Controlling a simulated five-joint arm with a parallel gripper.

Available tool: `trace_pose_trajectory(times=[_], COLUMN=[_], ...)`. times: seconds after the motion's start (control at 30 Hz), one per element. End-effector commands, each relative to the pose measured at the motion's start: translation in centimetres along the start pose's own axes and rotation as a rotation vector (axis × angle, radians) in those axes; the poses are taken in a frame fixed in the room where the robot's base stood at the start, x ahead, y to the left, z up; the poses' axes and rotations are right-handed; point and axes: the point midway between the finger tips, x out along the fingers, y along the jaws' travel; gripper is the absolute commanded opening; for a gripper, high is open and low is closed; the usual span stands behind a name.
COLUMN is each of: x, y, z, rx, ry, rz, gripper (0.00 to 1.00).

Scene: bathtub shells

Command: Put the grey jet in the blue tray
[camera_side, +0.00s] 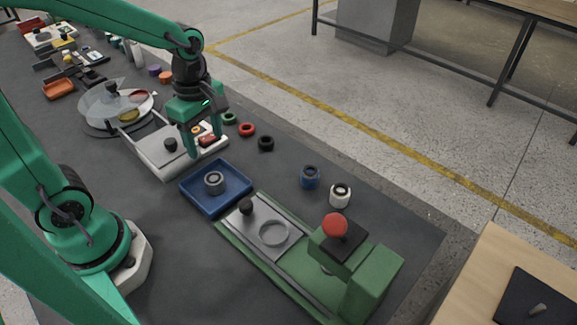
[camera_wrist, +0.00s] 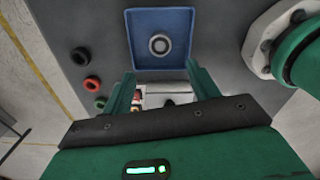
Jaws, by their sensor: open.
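The grey jet (camera_side: 214,182) is a short grey ring-shaped piece with a dark centre. It sits inside the blue tray (camera_side: 241,203), a shallow square tray in the middle of the dark table. The wrist view shows the jet (camera_wrist: 160,44) near the middle of the tray (camera_wrist: 160,12). My gripper (camera_side: 206,149) is open, with its fingers pointing down over the white fixture behind the tray. In the wrist view my gripper (camera_wrist: 159,78) has nothing between its fingertips, and the jet is apart from them, beyond the tips.
The white fixture (camera_side: 163,165) has a black knob and small red and orange pieces. Green, red (camera_side: 247,129) and black (camera_side: 266,143) rings lie to its right. A blue jet (camera_side: 310,177) and a white jet (camera_side: 340,195) stand right of the tray. A green press (camera_side: 362,280) occupies the front.

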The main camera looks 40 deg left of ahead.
Motion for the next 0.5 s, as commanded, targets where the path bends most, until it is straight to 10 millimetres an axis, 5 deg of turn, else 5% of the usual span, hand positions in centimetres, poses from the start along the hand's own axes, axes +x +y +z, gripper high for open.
trace_pose_trajectory(times=[0.5], x=[-0.15], y=[-0.05], z=[-0.01], rx=[0.021], ry=[-0.001], rz=[0.007], gripper=[0.60])
